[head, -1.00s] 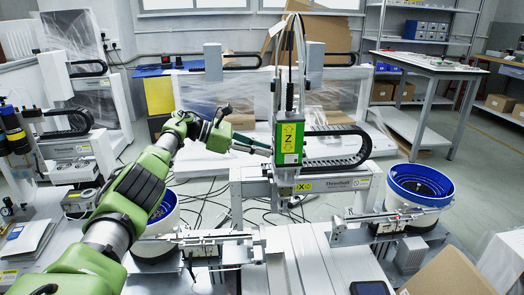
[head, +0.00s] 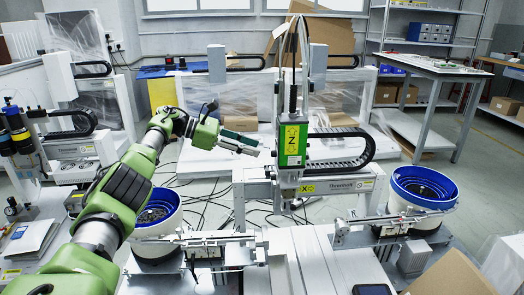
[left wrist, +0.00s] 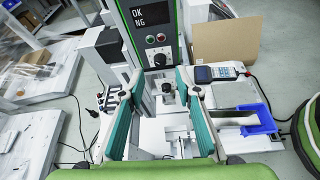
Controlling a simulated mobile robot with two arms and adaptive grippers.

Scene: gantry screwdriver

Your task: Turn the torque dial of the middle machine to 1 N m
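The middle machine (head: 292,140) has a green and black upright head with a yellow Z label in the head view. In the left wrist view its green-edged dark panel (left wrist: 143,40) shows an OK/NG display and a small round dial (left wrist: 159,60) below it. The dial's setting is too small to read. My left gripper (head: 258,148) is left of the machine's head. In the left wrist view its two teal fingers (left wrist: 160,82) are spread apart with nothing between them, pointing toward the panel below the dial. The dial's face is hidden in the head view. My right gripper is not in view.
White feeder bowls with blue rims stand left (head: 158,212) and right (head: 422,188) of the machine. A handheld device (left wrist: 217,73) and a blue bin (left wrist: 258,122) lie right of the gripper. A cardboard box (head: 450,275) is at the front right.

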